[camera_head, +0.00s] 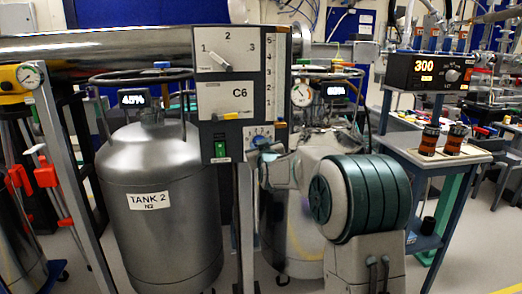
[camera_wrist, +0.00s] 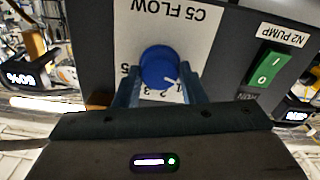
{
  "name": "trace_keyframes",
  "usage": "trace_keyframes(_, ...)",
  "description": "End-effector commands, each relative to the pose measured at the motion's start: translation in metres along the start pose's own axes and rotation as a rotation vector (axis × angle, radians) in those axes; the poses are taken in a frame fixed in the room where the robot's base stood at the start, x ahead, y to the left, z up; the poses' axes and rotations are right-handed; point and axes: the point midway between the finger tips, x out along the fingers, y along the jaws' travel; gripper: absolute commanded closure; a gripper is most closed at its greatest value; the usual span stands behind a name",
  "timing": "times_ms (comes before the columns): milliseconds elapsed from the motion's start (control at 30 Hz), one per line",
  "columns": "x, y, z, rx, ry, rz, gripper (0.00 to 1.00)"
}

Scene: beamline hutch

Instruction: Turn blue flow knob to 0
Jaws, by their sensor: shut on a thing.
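The blue flow knob (camera_wrist: 159,68) sits on a white plate marked C5 FLOW (camera_wrist: 150,30), which appears upside down in the wrist view. A white pointer mark on the knob faces the lower right of that view, near the printed 1; the 0 cannot be made out. My gripper (camera_wrist: 163,88) is shut on the knob, one finger on each side. In the head view the knob (camera_head: 262,141) shows at the lower right of the grey control panel (camera_head: 214,120), partly hidden by my gripper and wrist.
A green N2 PUMP switch (camera_wrist: 274,73) is beside the knob plate. Above it, the panel has a three-position selector (camera_head: 217,61) and a C6 plate (camera_head: 238,95). TANK 2 (camera_head: 150,230) stands left of the panel, another tank behind my arm.

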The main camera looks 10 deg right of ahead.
Motion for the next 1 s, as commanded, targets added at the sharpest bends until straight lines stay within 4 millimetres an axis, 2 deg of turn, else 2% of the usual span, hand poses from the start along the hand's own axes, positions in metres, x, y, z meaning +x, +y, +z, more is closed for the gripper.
trace_keyframes(567, 0.0000, -0.0001, -0.0008, -0.040, 0.001, 0.000, 0.86)
trace_keyframes(600, 0.0000, -0.0001, -0.0008, -0.040, 0.001, 0.000, 0.52)
trace_keyframes(633, 0.0000, -0.0001, -0.0007, -0.040, 0.001, 0.000, 0.44)
trace_keyframes(667, 0.0000, -0.0001, -0.0007, -0.040, 0.001, 0.000, 0.41)
trace_keyframes(1000, -0.0029, 0.0000, -0.0008, -0.039, 0.001, 0.000, 0.41)
